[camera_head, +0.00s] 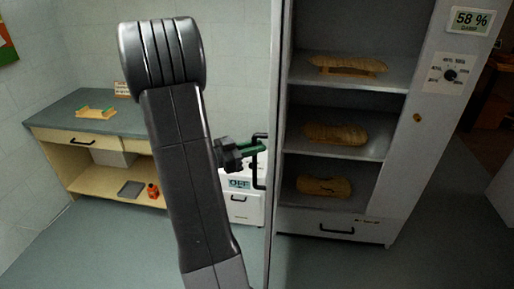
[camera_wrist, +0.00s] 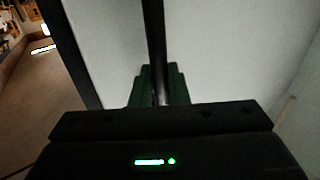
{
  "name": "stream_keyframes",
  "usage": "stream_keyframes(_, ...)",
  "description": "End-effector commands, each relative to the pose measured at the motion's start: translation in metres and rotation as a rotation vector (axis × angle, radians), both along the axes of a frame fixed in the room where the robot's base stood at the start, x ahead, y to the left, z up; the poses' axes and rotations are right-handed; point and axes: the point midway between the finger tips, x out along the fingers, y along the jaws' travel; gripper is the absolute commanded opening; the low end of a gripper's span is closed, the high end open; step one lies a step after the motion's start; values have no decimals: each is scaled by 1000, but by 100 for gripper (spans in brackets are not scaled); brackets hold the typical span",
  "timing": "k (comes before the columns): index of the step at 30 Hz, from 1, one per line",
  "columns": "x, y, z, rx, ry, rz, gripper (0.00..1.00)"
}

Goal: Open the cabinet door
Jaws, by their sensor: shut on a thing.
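The cabinet (camera_head: 405,130) stands at the right in the head view, with its shelves exposed. Its door (camera_head: 276,130) is swung open and seen nearly edge-on at the cabinet's left side. A black bar handle (camera_head: 258,180) sticks out from the door's left face. My gripper (camera_head: 256,147), with green fingers, is shut on this handle. In the wrist view, the dark handle bar (camera_wrist: 155,35) runs between the green fingers (camera_wrist: 158,88), with a pale door surface (camera_wrist: 225,50) behind it. The exact finger contact is dark.
A small white unit (camera_head: 240,205) with an "OFF" display stands behind my gripper. A workbench (camera_head: 85,125) is at the left.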

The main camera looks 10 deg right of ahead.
Motion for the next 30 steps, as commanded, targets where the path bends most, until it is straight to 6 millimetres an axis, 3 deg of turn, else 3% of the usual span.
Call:
stream_keyframes(7, 2, 0, 3, -3, -6, 4, 0)
stream_keyframes(8, 2, 0, 3, -3, -6, 4, 20)
stream_keyframes(10, 2, 0, 3, -3, -6, 4, 33)
stream_keyframes(21, 0, 5, 0, 0, -3, 4, 33)
stream_keyframes(26, -5, 26, -1, 0, -5, 7, 33)
stream_keyframes(30, -12, 55, -1, -1, -5, 8, 33)
